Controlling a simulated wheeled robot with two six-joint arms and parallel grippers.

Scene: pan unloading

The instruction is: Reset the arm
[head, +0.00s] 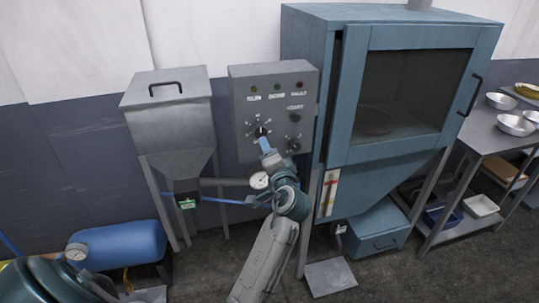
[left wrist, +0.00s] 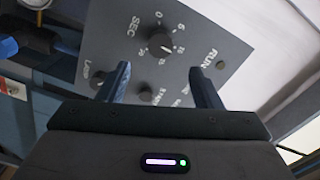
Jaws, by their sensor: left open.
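My left gripper (head: 265,145) is at the front of a grey control box (head: 245,88), by its large dial (head: 261,131). In the left wrist view the gripper (left wrist: 158,72) is open, its two blue fingers apart with nothing seen between them. The black dial (left wrist: 160,44), marked SEC, shows just beyond the fingertips; whether they touch the panel (left wrist: 205,42) I cannot tell. My left arm reaches up from the bottom middle of the head view. My right gripper is not in view.
A blue cabinet (head: 355,150) with a window stands right of the box. A grey hopper (head: 170,105) stands left, with a blue tank (head: 120,243) below. A gauge (head: 259,180) is close beside my arm. A metal table (head: 490,140) with bowls is far right.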

